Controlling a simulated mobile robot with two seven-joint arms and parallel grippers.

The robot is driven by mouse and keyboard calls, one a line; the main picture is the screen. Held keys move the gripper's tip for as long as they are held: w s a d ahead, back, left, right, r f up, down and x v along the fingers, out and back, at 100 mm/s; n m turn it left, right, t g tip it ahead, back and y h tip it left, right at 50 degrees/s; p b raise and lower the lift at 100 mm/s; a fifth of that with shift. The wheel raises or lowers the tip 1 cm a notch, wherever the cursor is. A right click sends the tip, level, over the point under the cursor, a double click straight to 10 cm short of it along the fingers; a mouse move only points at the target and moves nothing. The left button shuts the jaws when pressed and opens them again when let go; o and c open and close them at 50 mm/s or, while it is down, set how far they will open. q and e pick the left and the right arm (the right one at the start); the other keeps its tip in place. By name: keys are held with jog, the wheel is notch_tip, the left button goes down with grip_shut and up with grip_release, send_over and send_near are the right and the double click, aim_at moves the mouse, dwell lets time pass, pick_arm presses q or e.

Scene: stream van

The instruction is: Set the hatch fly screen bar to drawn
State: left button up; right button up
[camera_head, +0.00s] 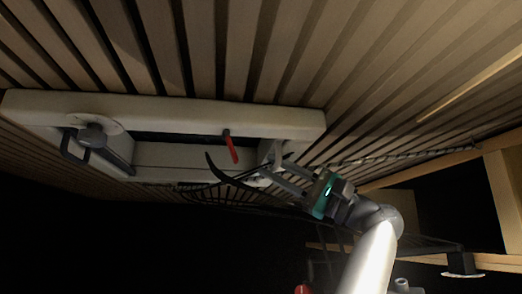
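The hatch is a thick pale frame (170,110) set in the slatted ceiling, upper left of the head view. A slim dark bar (119,161) crosses its left end; it looks like the fly screen bar, but I cannot be sure. A dark crank-like handle (92,138) on a round pale base sits beside it. My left gripper is not in view.
Thin dark curved strands (222,173) hang just left of my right gripper. A dark net-like rack (420,243) and a wooden frame (503,200) stand at the right. The area below the hatch at lower left is too dark to judge.

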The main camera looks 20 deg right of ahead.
jog(key=p+x, duration=0.1)
jog(key=x, duration=0.2)
jog(key=shift+w+a+r, duration=0.15)
jog(key=shift+w, duration=0.05)
jog(key=shift+c, duration=0.3)
grip_shut()
dwell(1.0)
